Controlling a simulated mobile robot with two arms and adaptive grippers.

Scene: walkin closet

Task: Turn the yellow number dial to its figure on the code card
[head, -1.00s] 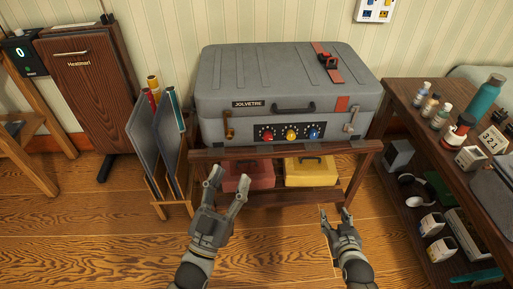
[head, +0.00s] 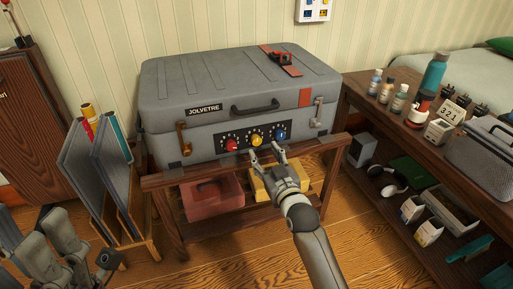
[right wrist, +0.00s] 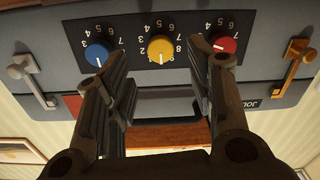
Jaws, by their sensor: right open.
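The yellow number dial (head: 257,140) sits between a red dial (head: 231,144) and a blue dial (head: 280,135) on the black panel of a grey case. In the right wrist view, which is upside down, the yellow dial (right wrist: 160,48) lies between my open fingers, beyond their tips. My right gripper (head: 267,151) is open and empty, just below and in front of the dials. A card (head: 313,9) with coloured squares hangs on the wall, cut by the top edge; its figures are too small to read. My left gripper (head: 62,240) shows partly at the lower left.
The grey case (head: 220,85) is closed on a wooden stand with a red box (head: 212,198) and a yellow box (head: 262,185) below. A rack of boards (head: 92,180) stands left. A cluttered wooden shelf unit (head: 360,105) stands right.

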